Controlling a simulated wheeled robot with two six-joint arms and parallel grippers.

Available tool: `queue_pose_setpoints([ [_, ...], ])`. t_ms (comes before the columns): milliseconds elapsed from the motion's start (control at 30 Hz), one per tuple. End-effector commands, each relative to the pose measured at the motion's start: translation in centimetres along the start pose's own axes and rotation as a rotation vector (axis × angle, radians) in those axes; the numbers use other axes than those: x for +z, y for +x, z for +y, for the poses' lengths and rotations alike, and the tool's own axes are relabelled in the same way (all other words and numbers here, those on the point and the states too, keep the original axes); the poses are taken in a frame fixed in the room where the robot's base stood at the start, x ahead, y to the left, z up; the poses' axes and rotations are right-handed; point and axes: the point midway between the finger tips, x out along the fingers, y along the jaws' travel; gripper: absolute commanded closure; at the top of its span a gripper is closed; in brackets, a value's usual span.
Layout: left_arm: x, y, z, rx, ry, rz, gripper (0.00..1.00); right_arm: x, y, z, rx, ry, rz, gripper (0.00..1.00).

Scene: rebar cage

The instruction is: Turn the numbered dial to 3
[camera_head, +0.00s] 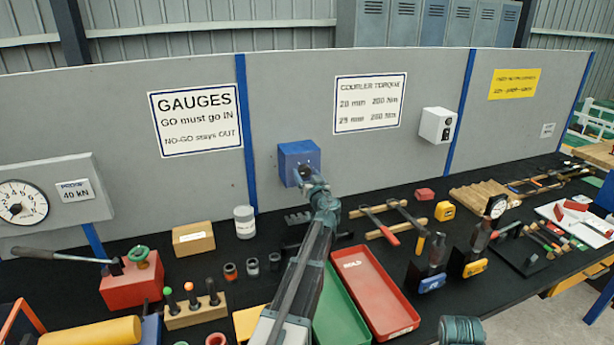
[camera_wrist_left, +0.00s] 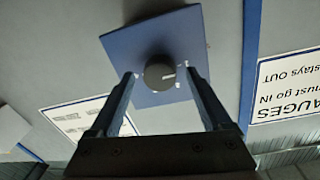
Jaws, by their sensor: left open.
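The dial is a round dark knob (camera_wrist_left: 159,73) on the front of a blue box (camera_wrist_left: 185,32) fixed to the grey panel. A white mark on the knob points right in the left wrist view. Small white marks show on the box around it, too blurred to read as numbers. In the head view the blue box (camera_head: 298,156) is at the middle, and the gripper mostly hides its knob. My left gripper (camera_head: 306,174) is in front of the box. Its open fingers (camera_wrist_left: 160,80) lie on either side of the knob, with gaps visible.
A gauges sign (camera_head: 196,118) and a coupler torque sign (camera_head: 369,102) flank the box. A white box (camera_head: 437,125) hangs on the panel further right. Below, the black bench holds a red tray (camera_head: 372,290), a green tray (camera_head: 340,318) and many tools.

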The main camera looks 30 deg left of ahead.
Motion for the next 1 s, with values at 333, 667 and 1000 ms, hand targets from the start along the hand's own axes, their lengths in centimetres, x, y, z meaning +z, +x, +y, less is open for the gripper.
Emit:
queue_pose_setpoints([
  [333, 0.00, -0.02, 0.00, 0.000, 0.000, 0.000, 0.43, 0.00, 0.00, 0.00, 0.000, 0.000, 0.000, 0.50],
  [667, 0.00, -0.03, 0.01, 0.001, 0.000, 0.000, 1.00, 0.00, 0.00, 0.00, 0.000, 0.000, 0.000, 0.50],
  [1000, -0.06, -0.03, 0.02, 0.001, 0.063, -0.004, 1.00, 0.01, -0.14, 0.01, 0.000, 0.000, 0.000, 0.50],
])
